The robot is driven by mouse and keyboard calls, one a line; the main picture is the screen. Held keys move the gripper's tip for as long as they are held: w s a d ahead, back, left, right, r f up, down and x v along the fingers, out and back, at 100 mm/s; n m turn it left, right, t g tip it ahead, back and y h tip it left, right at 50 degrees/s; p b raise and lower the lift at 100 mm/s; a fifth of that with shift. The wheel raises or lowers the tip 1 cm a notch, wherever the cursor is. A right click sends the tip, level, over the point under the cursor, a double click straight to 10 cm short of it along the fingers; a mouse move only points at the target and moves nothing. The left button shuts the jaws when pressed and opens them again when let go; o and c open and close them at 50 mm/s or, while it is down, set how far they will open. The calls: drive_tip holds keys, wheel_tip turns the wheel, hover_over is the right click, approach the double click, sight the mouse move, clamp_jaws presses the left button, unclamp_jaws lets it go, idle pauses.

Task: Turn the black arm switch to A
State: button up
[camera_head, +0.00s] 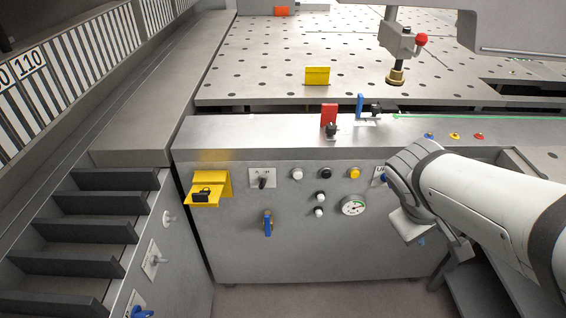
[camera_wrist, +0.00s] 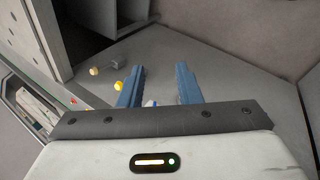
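A small black lever switch (camera_head: 263,181) sits on a pale plate with letters on the grey front panel, right of the yellow bracket. The letters are too small to read surely, so I cannot tell its setting. My gripper (camera_wrist: 160,72) shows in the wrist view with two blue fingers spread apart and nothing between them. In the head view my arm comes in from the right, and its wrist is in front of the panel's right part, well right of the black switch. The fingertips are not clear there. I cannot pick out the black switch surely in the wrist view.
A yellow bracket (camera_head: 222,186) juts out left of the switch. White, black and yellow buttons (camera_head: 354,173), a gauge (camera_head: 353,205) and a blue lever (camera_head: 267,224) are nearby. A red block (camera_head: 328,113) stands on the ledge above. The space before the panel's left half looks clear.

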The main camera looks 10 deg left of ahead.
drive_tip(key=w+a+f+n+t+h+b, duration=0.3)
drive_tip(key=w+a+f+n+t+b, duration=0.35)
drive_tip(key=w+f+n+b, duration=0.45)
drive_tip(key=n+t+y+b, duration=0.8)
drive_tip(key=n+y+b, duration=0.4)
drive_tip(key=n+b, duration=0.25)
approach(263, 187)
drive_tip(key=shift+n, duration=0.45)
drive_tip(key=x, duration=0.8)
drive_tip(key=shift+w+f+p, duration=0.1)
drive_tip(key=shift+w+p, duration=0.25)
drive_tip(key=shift+w, duration=0.05)
drive_tip(key=shift+w+a, duration=0.1)
drive_tip(key=shift+w, duration=0.15)
drive_tip(key=shift+c, duration=0.4)
clamp_jaws()
